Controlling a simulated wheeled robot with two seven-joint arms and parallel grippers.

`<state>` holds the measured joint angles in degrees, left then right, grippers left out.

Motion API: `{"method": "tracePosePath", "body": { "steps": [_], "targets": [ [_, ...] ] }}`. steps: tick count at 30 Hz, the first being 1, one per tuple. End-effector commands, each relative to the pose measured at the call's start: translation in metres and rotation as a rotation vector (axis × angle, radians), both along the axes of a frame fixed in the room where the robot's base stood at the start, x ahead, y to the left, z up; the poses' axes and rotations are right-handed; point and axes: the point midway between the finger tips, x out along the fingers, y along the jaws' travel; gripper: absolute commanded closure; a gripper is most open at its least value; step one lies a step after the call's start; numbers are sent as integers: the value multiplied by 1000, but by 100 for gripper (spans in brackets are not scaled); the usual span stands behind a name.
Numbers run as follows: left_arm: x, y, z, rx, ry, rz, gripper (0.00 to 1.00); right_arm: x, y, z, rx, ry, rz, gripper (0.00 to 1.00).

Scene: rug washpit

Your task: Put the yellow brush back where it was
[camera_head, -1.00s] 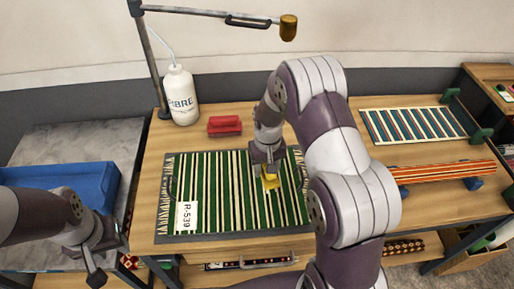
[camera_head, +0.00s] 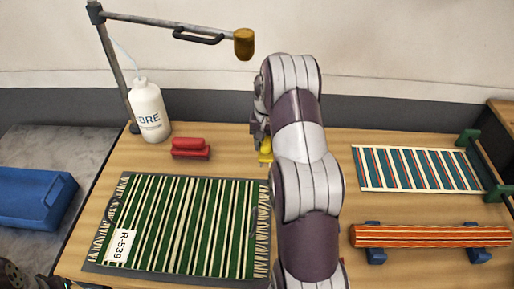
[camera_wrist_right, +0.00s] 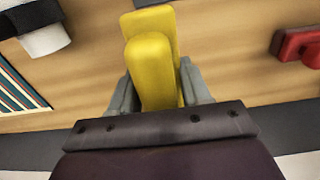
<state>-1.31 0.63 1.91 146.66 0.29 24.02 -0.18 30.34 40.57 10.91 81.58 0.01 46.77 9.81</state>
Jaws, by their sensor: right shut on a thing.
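The yellow brush (camera_head: 265,151) is between the fingers of my right gripper (camera_head: 262,138), past the far right corner of the green striped rug (camera_head: 185,225). In the head view my right arm hides part of the brush and most of the gripper. In the right wrist view the yellow brush (camera_wrist_right: 150,70) sits between the two grey fingers (camera_wrist_right: 153,92), which are shut on it. Bare wood shows around it; I cannot tell its exact height over the table. Only a dark bit of my left arm shows at the bottom left corner; its jaws are out of frame.
A red brush (camera_head: 190,148) stands behind the rug, left of the yellow one; it also shows in the right wrist view (camera_wrist_right: 298,44). Right are a teal striped rug (camera_head: 415,168) and an orange roll (camera_head: 430,236).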

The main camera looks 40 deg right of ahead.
Motion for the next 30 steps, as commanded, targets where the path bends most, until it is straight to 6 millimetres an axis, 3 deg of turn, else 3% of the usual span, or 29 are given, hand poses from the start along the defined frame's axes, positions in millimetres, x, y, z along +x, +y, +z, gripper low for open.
{"method": "tracePosePath", "body": {
  "steps": [3, 7, 15, 26, 27, 29, 30],
  "targets": [
    [0, 0, 8, 0, 0, 0, 57, 24, 1, -12, 0, 0, 1, 91],
    [0, 0, 9, 0, 0, 0, 57, 36, 2, -21, -1, -1, 2, 91],
    [0, 0, 21, 0, 0, 0, 57, 38, 2, -60, 1, 1, 1, 91],
    [0, 0, 16, 0, 0, 0, 57, 38, 2, -67, -1, -1, 1, 91],
    [0, 0, 16, 0, 1, 0, 57, 38, 2, -67, -1, -1, 1, 46],
    [0, 0, 17, 0, 0, 0, 57, 38, 2, -66, -1, -1, 1, 27],
    [0, 0, 17, 0, 0, 0, 57, 38, 2, -66, 0, 0, 1, 27]
  ]
}}
